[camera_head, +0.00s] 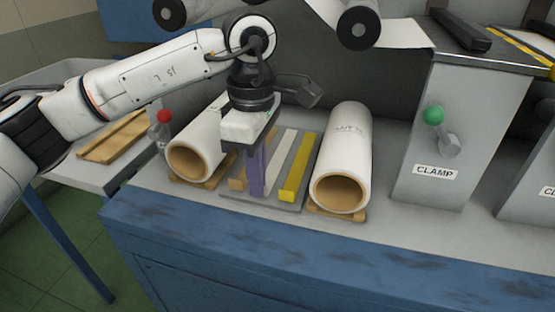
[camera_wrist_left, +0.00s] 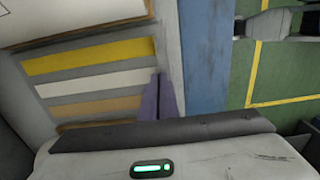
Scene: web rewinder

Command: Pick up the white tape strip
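The white tape strip (camera_head: 281,158) lies flat on a grey plate (camera_head: 262,199), between a tan strip (camera_head: 239,177) and a yellow strip (camera_head: 297,170). In the left wrist view the white strip (camera_wrist_left: 95,83) lies between the yellow strip above and the tan strip below. My left gripper (camera_head: 256,192) points down over the plate, just left of the white strip in the head view, and hides part of the tan strip. Its purple fingers (camera_wrist_left: 160,98) are close together with nothing seen between them, near the strips' right ends in the wrist view.
White rolls with cardboard cores stand on either side of the plate, one left (camera_head: 195,148) and one right (camera_head: 345,150). A red-knobbed lever (camera_head: 163,118) is at left. A grey CLAMP box (camera_head: 455,140) with a green knob stands at right. The blue bench edge (camera_head: 300,250) is in front.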

